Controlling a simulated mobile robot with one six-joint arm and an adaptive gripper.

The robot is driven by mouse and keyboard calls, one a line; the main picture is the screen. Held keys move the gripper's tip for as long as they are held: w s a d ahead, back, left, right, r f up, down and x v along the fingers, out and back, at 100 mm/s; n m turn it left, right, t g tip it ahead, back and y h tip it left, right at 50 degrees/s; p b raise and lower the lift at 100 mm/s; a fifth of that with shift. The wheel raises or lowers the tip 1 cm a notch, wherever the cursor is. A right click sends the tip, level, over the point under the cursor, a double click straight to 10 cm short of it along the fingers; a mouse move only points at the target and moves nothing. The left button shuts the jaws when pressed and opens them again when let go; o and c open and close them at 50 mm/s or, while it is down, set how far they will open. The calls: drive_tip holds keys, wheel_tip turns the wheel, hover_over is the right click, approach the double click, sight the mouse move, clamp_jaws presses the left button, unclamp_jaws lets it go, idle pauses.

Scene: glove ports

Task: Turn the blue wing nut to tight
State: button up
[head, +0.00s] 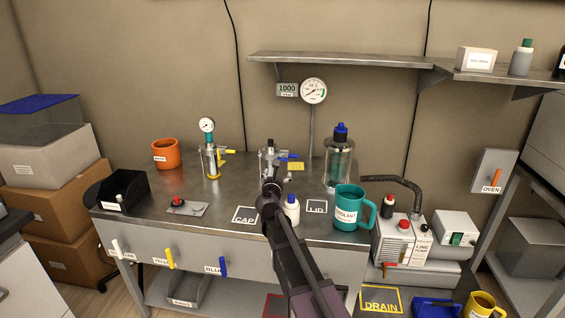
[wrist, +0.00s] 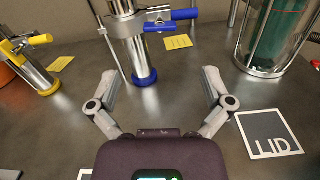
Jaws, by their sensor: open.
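The blue wing nut (wrist: 184,14) is on a metal clamp around an upright steel cylinder with a blue foot ring. A second blue bar (wrist: 160,27) sits just below and left of it on the same clamp. In the head view the blue part (head: 290,156) shows just beyond my gripper (head: 270,180), partly hidden by my arm. In the wrist view my gripper (wrist: 159,75) is open and empty. Its fingers are spread wide, with the cylinder's foot between and beyond them, apart from the nut. Whether the nut is tight cannot be told.
A yellow-handled clamp assembly (wrist: 38,60) stands left, a glass vessel (wrist: 275,40) right. A yellow note (wrist: 178,42) lies behind the cylinder. In the head view, a white bottle (head: 291,209) and teal coolant mug (head: 349,208) stand close right of my arm. The LID square (wrist: 268,133) is bare.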

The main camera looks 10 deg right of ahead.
sight(283, 158)
drive_tip(key=x, duration=0.9)
drive_tip(key=shift+w, duration=0.2)
drive_tip(key=shift+d, duration=0.1)
drive_tip(key=c, duration=1.1)
